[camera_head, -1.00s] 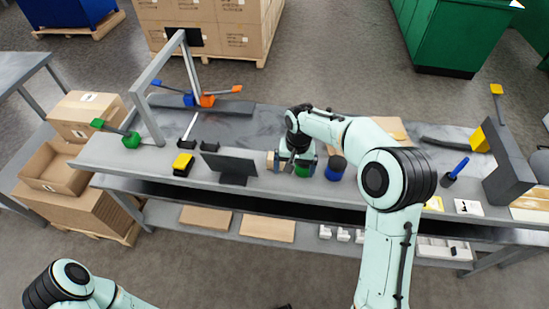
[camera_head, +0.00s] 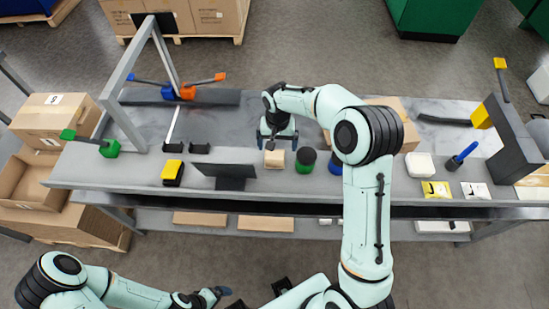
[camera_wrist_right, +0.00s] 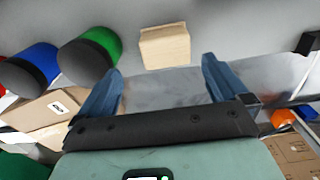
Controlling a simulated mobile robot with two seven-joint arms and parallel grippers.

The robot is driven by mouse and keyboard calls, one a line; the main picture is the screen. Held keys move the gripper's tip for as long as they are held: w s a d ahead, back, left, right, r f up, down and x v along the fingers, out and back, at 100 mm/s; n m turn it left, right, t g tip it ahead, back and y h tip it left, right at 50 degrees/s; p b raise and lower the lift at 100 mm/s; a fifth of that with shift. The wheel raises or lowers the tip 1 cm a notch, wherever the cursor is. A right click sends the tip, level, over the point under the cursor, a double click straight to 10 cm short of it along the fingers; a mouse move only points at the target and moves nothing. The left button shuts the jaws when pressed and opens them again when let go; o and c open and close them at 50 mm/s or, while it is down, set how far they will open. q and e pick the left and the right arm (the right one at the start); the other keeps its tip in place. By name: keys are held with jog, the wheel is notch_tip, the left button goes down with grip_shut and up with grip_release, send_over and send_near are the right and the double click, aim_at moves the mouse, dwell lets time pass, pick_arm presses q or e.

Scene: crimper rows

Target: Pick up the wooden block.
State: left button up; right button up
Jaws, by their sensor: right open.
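The wooden block (camera_head: 274,160) is a small pale tan block standing on the grey workbench (camera_head: 130,178), just left of a green-topped dark cylinder (camera_head: 305,159). My right gripper (camera_head: 278,143) is open above the bench, at the block's far side in the head view. In the right wrist view the block (camera_wrist_right: 165,46) lies just beyond and between the open fingertips (camera_wrist_right: 163,72), with nothing held. My left gripper (camera_head: 215,295) is low at the bottom edge, away from the bench; its jaw opening is unclear.
A blue cylinder (camera_head: 335,163) stands right of the green one, partly near my right arm. A dark tilted panel (camera_head: 225,172) stands left of the block. A yellow-and-black item (camera_head: 172,172) and a grey frame (camera_head: 122,110) are farther left.

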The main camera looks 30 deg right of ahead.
aim_at(275, 154)
jog(key=shift+w+f, duration=0.1)
jog(key=shift+f, duration=0.3)
jog(key=shift+a+f, duration=0.25)
jog(key=shift+f, duration=1.1)
jog(key=shift+a+f, duration=0.2)
jog(key=shift+f, duration=1.1)
jog(key=c, duration=1.1)
